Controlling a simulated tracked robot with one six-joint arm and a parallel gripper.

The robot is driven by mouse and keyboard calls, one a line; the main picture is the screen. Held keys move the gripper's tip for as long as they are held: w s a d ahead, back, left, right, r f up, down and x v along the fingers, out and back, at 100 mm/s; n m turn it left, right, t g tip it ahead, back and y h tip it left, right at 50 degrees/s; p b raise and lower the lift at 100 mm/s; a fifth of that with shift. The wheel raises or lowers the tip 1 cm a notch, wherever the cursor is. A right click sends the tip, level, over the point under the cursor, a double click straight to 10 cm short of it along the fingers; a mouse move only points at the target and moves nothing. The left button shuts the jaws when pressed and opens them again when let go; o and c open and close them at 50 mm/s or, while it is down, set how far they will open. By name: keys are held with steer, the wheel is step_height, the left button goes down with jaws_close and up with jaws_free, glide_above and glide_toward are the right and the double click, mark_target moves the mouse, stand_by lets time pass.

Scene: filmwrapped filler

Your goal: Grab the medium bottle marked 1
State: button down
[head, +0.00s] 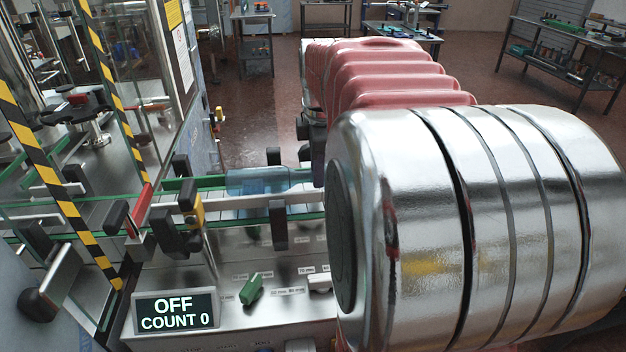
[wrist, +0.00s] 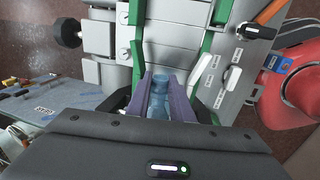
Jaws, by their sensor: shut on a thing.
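In the wrist view, my gripper (wrist: 162,98) has its two purple-grey fingers closed on either side of a translucent blue bottle (wrist: 160,80). The bottle's top end shows between the fingers; its lower part is hidden by the gripper body. In the head view, a translucent blue bottle-like thing (head: 258,182) lies along the conveyor, partly behind the rail. I cannot tell whether it is the same bottle. No number 1 is readable on either.
The conveyor's rail (head: 245,204) and black clamps stand close around the bottle. A panel reading OFF, COUNT 0 (head: 175,313) and a green knob (head: 251,289) sit in front. A striped machine frame (head: 50,170) stands at left. Benches stand behind.

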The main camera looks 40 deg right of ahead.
step_height(320, 180, up, 7)
steer(key=shift+r, duration=0.1)
stand_by(0.8)
